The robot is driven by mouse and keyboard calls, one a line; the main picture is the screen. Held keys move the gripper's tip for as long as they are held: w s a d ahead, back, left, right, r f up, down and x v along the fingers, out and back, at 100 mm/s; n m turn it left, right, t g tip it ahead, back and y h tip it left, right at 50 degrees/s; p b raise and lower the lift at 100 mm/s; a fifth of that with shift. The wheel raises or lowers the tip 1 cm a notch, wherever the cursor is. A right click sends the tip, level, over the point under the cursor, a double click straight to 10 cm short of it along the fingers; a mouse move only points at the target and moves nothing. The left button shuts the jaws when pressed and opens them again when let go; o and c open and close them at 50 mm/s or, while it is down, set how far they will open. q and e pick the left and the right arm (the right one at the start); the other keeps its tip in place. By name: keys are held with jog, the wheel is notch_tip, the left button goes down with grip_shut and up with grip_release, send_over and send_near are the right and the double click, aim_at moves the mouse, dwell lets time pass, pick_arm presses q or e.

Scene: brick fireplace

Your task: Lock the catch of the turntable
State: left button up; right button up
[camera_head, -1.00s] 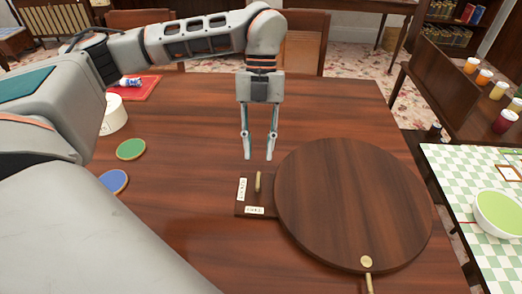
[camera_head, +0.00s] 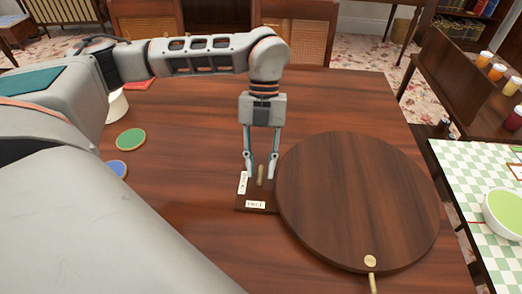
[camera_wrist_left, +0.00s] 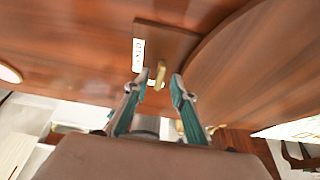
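The turntable (camera_head: 358,200) is a round dark wood disc on the table, with a brass knob and a short handle (camera_head: 371,268) at its near edge. A small wooden base at its left carries the brass catch (camera_head: 261,175), a short upright-looking lever between two white labels, one at its left (camera_head: 243,183) and one at its near side (camera_head: 256,204). My left gripper (camera_head: 260,172) points down over the catch, fingers apart on either side of it. In the left wrist view the catch (camera_wrist_left: 160,75) lies between the open fingertips (camera_wrist_left: 157,83); contact cannot be told. My right gripper is not visible.
A checkered table (camera_head: 490,190) with a green bowl (camera_head: 505,214) stands at the right. The table's near middle is clear.

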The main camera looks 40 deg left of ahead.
pick_arm(q)
grip_shut()
